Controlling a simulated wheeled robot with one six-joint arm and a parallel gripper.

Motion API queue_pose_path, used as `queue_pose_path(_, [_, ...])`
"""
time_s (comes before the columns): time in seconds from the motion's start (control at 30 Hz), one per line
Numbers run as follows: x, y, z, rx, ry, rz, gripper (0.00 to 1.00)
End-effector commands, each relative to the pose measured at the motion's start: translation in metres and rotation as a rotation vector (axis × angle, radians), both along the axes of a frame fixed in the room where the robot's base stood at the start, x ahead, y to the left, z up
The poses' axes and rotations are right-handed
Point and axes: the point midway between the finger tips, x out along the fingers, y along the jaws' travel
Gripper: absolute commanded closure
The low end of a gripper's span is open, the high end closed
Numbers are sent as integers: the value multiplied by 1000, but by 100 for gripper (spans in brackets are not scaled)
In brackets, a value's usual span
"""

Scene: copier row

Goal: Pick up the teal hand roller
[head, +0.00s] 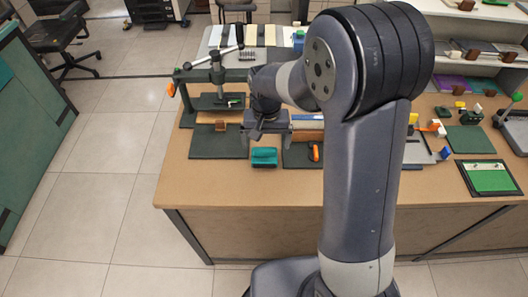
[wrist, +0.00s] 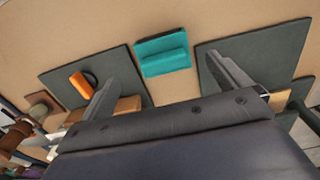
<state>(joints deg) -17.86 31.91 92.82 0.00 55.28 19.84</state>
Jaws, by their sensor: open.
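A teal piece (head: 264,157) lies on the bare tabletop between two dark mats, near the table's front edge. It also shows in the wrist view (wrist: 162,52), blocky with a ridge and a dark strip along its far edge. It is the only teal piece near my gripper and matches the hand roller by colour; I cannot make out a roller cylinder. My gripper (wrist: 163,70) is open and empty, its two fingers spread to either side of the teal piece in the picture.
An orange-handled tool (wrist: 80,83) lies on the left mat (wrist: 60,68) in the wrist view. Another dark mat (wrist: 275,45) lies right. A press with a lever (head: 217,75) stands behind left. A green board (head: 489,178) lies far right. Bare tabletop lies in front.

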Motion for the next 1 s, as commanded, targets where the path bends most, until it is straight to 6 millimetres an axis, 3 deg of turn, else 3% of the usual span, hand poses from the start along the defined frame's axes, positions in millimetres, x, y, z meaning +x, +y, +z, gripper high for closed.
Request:
queue_pose_path(0.43, [6,4,-47,-1,2,0,4])
queue_pose_path(0.77, [6,4,-53,0,-1,0,4])
queue_pose_path(1.0, [6,4,-53,0,0,0,23])
